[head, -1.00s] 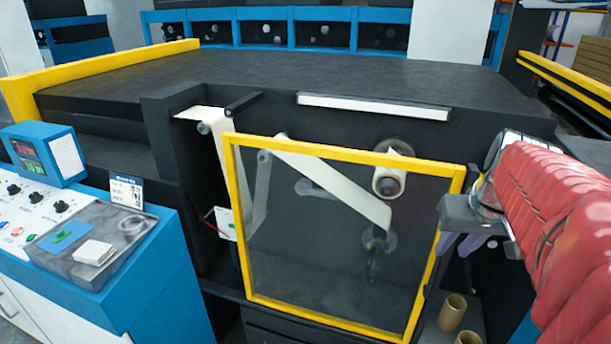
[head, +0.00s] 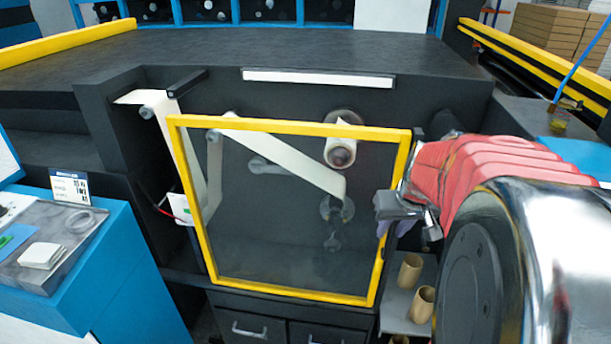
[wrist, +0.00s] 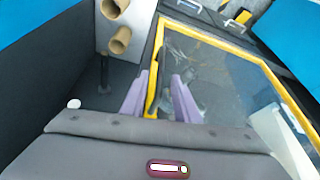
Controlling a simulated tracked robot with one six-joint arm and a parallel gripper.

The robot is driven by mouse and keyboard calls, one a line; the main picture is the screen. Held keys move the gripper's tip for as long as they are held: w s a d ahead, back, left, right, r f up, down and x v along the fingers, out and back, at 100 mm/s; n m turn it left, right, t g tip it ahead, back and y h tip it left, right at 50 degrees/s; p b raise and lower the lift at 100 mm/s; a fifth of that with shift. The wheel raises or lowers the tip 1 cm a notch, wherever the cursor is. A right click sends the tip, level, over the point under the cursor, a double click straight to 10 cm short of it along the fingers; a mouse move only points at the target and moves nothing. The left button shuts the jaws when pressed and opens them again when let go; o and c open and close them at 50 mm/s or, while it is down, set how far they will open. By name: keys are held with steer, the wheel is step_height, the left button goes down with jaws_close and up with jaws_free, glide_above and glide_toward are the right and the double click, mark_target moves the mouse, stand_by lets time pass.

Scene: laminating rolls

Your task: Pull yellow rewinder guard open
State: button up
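The yellow rewinder guard (head: 290,126) is a yellow frame around a clear pane, standing upright across the front of the dark machine. It looks shut, or nearly so. In the wrist view its yellow side bar (wrist: 154,85) runs up between the two purple fingers of my gripper (wrist: 161,77). The fingers are apart, with a visible gap beside the bar; I see no firm hold. In the head view my gripper (head: 383,226) is at the guard's right side bar, about mid-height. Its fingertips are partly hidden by the metal wrist. A dark handle part (head: 383,247) shows on this bar.
Cardboard cores (head: 410,270) stand on a shelf right of the guard, below my arm. A blue control desk (head: 110,285) stands at left. Drawers (head: 250,328) lie below the guard.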

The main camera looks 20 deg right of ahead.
mark_target(390, 231)
steer(key=shift+x, duration=1.5)
steer(key=shift+c, duration=0.5)
jaws_close()
steer(key=shift+w+a, duration=0.1)
steer(key=shift+a, duration=0.05)
